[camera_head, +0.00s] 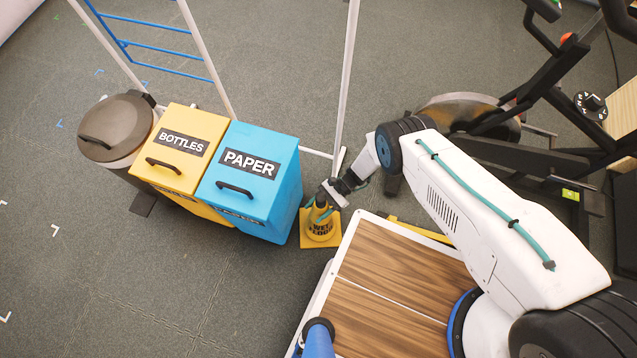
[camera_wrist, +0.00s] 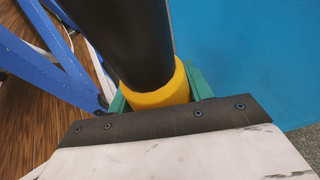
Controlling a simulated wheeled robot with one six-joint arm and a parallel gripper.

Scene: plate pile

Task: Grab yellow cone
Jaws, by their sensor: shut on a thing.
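The yellow cone (camera_head: 321,230) stands upright on the floor on a square yellow base, with dark lettering on its side. It is just right of the blue bin and beside my wooden-topped base. My gripper (camera_head: 322,207) is at the cone's upper part. In the wrist view my gripper (camera_wrist: 160,92) has its green fingers on both sides of the cone's yellow band (camera_wrist: 165,93), shut on it. The cone's base is hidden in the wrist view.
A blue bin (camera_head: 250,170) marked PAPER stands close left of the cone. A yellow bin (camera_head: 180,150) marked BOTTLES and a round grey bin (camera_head: 117,130) are farther left. A white-framed rack (camera_head: 210,50) stands behind. Exercise equipment (camera_head: 540,150) is at right. Floor at left is clear.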

